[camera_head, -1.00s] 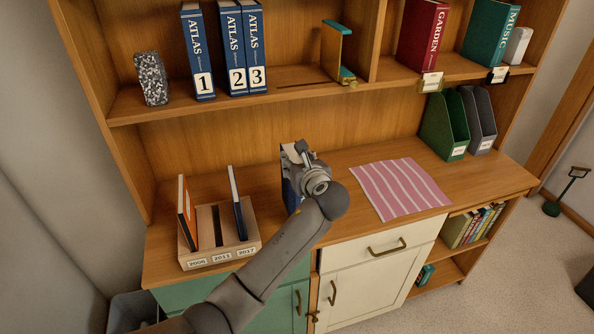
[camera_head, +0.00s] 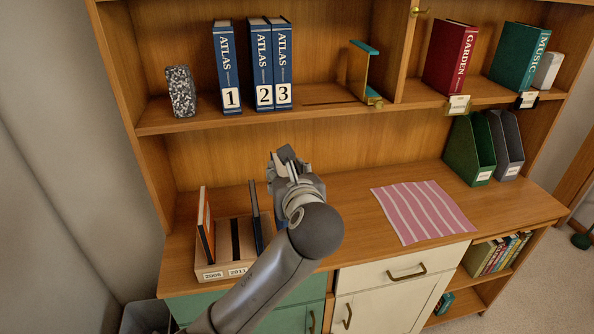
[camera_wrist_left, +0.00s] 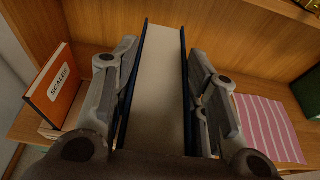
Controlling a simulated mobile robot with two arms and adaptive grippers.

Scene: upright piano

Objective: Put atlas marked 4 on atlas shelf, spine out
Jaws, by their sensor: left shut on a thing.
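My left gripper (camera_head: 283,163) is above the desk, below the atlas shelf. In the left wrist view, its fingers (camera_wrist_left: 160,95) are shut on a thick book (camera_wrist_left: 160,85) with dark blue covers and cream page edges toward the camera. Its number and spine do not show. The head view shows hardly any of it behind the gripper. On the atlas shelf (camera_head: 200,119), blue atlases 1 (camera_head: 227,65), 2 (camera_head: 262,62) and 3 (camera_head: 283,62) stand upright, spines out. A gap lies between atlas 3 and a teal and tan bookend (camera_head: 362,72). My right gripper is out of view.
A speckled block (camera_head: 181,91) stands left of the atlases. A wooden box (camera_head: 212,270) with slim books is close to my left arm. A pink striped mat (camera_head: 423,211) lies on the desk, with file holders (camera_head: 470,150) behind it. A shelf divider (camera_head: 405,50) stands right of the bookend.

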